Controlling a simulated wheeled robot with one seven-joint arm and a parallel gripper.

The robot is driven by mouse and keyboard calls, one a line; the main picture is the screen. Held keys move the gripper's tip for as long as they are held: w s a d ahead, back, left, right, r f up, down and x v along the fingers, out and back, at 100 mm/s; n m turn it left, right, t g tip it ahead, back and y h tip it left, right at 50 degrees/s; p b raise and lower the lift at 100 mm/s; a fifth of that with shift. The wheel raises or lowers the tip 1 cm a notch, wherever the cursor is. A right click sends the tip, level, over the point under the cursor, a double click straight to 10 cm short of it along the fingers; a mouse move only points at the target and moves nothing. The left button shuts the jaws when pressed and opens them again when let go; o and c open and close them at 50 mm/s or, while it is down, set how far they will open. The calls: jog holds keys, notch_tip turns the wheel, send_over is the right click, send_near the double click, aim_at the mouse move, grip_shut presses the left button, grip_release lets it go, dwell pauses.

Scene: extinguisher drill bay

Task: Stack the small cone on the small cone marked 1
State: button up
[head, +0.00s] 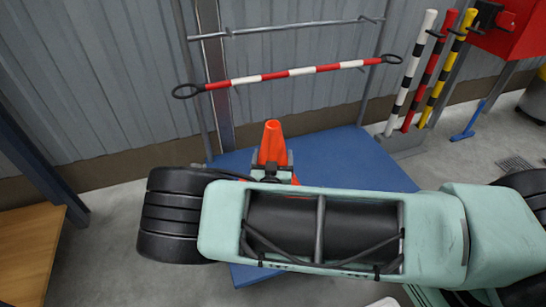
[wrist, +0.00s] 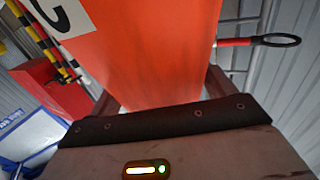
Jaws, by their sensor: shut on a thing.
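A small orange cone (head: 272,140) stands upright, narrow end up, in my gripper (head: 272,163) above or at the blue platform. In the wrist view the orange cone (wrist: 150,45) fills the middle, close up, with a white label showing part of a dark figure that looks like a 2. My gripper (wrist: 160,95) is shut on this cone, one finger on each side. My arm hides the cone's lower part in the head view. I cannot make out a cone marked 1 in either view.
A blue platform (head: 345,155) lies below, partly hidden by my arm. Behind it a rail holds a red-and-white bar (head: 290,73). Striped poles (head: 410,75) stand in a base at the right, near a red box (head: 510,35). A wooden surface (head: 30,250) is at the left.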

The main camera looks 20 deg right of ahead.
notch_tip(320, 180, down, 14)
jog(key=b, duration=1)
jog(key=shift+r+b, duration=0.15)
jog(key=shift+b, duration=0.15)
jog(key=o, duration=1.6)
jog(key=shift+r, duration=0.1)
jog(key=p+v, duration=0.3)
jog(key=v, duration=1.4)
jog(key=shift+s+a+p, duration=0.15)
jog(key=shift+p, duration=0.25)
